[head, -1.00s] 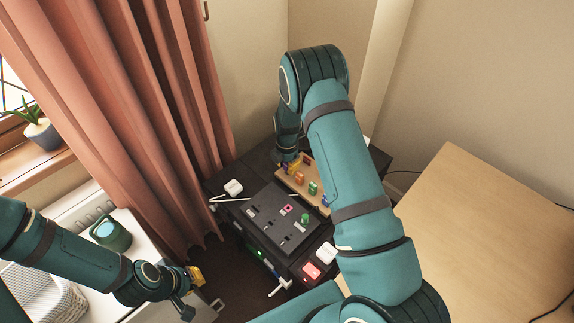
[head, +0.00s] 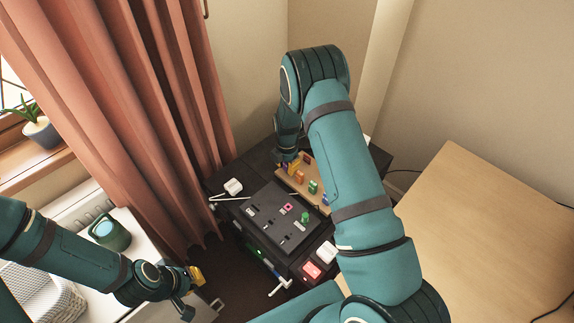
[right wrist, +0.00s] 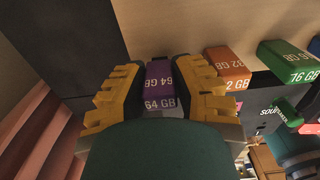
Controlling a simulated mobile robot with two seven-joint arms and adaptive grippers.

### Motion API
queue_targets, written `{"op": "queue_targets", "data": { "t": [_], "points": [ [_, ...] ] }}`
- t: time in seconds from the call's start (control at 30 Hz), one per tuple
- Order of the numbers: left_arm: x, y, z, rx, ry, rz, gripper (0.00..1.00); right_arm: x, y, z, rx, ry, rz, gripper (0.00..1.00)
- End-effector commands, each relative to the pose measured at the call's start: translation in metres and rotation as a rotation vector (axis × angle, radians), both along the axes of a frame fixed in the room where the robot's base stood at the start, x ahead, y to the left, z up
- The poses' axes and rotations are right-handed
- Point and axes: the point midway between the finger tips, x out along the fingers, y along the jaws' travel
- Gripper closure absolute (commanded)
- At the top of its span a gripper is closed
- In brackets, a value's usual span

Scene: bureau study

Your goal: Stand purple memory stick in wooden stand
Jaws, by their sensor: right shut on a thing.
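The purple memory stick (right wrist: 158,82), marked 64 GB, is between the yellow fingers of my right gripper (right wrist: 160,100), which is shut on it. It is roughly in line with an orange stick (right wrist: 228,68) and a green stick (right wrist: 290,62) in the wooden stand (right wrist: 200,22). I cannot tell whether its foot is inside a slot. In the head view my right gripper (head: 290,166) is at the far left end of the wooden stand (head: 283,178). My left gripper (head: 195,276) is at the lower left, away from the stand; its opening is unclear.
A dark panel (head: 262,222) with slots holds a pink piece (head: 288,208) and a green stick (head: 305,217). A wooden desk (head: 480,235) stands at the right, largely clear.

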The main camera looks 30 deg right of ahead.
Motion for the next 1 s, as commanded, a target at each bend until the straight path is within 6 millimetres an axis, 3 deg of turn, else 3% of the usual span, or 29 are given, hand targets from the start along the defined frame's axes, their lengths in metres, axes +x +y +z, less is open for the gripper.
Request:
{"op": "queue_targets", "data": {
  "t": [1.0],
  "points": [
    [-0.0001,0.0,-0.0082,0.0,0.0,0.0,1.0,0.0,-0.0003,-0.0101,0.0,0.0,0.001,0.96]
  ]
}}
